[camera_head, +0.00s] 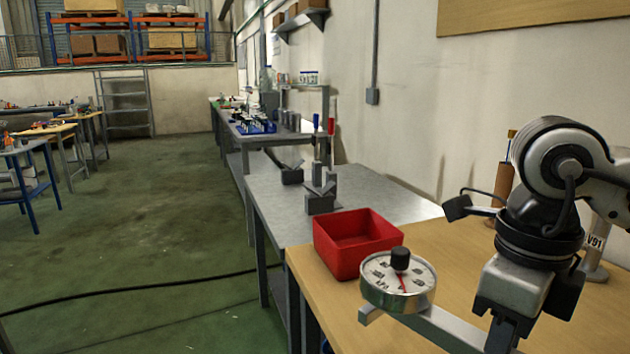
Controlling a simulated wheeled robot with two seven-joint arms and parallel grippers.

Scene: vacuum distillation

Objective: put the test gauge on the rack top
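The test gauge (378,288) is a round metal gauge with a white dial, a red needle and a black knob on top. It is at the lower middle of the head view, dial facing up. My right gripper (402,317) comes in from the right and appears shut on the gauge. One pale finger runs along the gauge's near lower side; the other finger is hidden. A grey rack-like stand (305,86) with small jars on its top is farther back along the wall; I cannot tell if it is the task's rack. My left gripper is not in view.
A red open bin (353,241) sits on the wooden table (455,257) just behind the gauge. A grey metal bench (372,192) with angled blocks (321,197) continues behind it. A brown bottle-like object (503,182) stands near the wall. The green floor (150,220) at left is open, crossed by a black cable.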

